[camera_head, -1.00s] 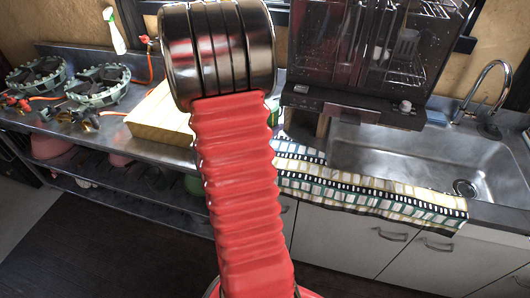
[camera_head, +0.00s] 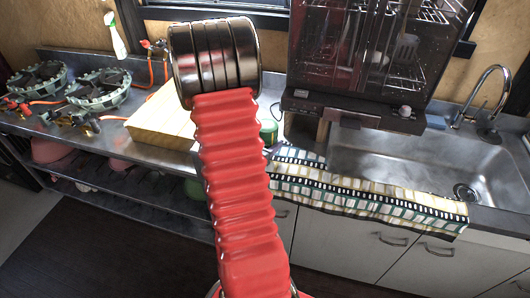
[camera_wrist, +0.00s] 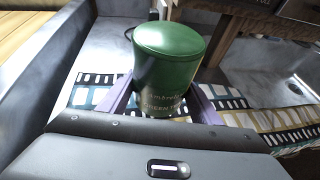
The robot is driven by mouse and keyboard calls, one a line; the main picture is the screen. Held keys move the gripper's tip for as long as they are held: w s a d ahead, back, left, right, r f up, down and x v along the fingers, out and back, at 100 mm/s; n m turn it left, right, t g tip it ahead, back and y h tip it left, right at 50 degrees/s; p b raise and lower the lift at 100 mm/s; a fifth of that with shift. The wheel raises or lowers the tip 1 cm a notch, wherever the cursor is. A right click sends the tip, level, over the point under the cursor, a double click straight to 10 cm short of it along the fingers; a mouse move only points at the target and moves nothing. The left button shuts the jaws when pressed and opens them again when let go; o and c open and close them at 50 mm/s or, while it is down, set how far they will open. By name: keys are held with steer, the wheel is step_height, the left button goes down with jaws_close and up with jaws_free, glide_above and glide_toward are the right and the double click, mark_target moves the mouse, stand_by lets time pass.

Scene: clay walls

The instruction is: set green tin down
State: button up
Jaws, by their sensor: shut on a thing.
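The green tin (camera_wrist: 168,62) stands upright in the middle of the wrist view, with faint lettering low on its side. The purple fingers of my gripper (camera_wrist: 160,104) are on both sides of it, shut on the tin. In the head view, part of the green tin (camera_head: 268,132) shows just right of my red arm, near the counter edge by the towel. My arm hides the gripper in that view. I cannot tell whether the tin's base touches the counter.
A patterned towel (camera_head: 370,192) lies along the counter front. The sink (camera_head: 430,165) is right, and a dark open dish rack or dishwasher (camera_head: 360,60) stands behind. A wooden board (camera_head: 160,122) and gas burners (camera_head: 100,87) are left. Bare steel counter shows left of the board.

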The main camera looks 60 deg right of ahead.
steer(key=shift+f, duration=2)
steer(key=o, duration=1.1)
steer(key=shift+f, duration=0.1)
steer(key=shift+o, duration=0.2)
steer(key=shift+v, duration=3.85)
steer(key=shift+w, duration=0.1)
steer(key=shift+r, duration=0.2)
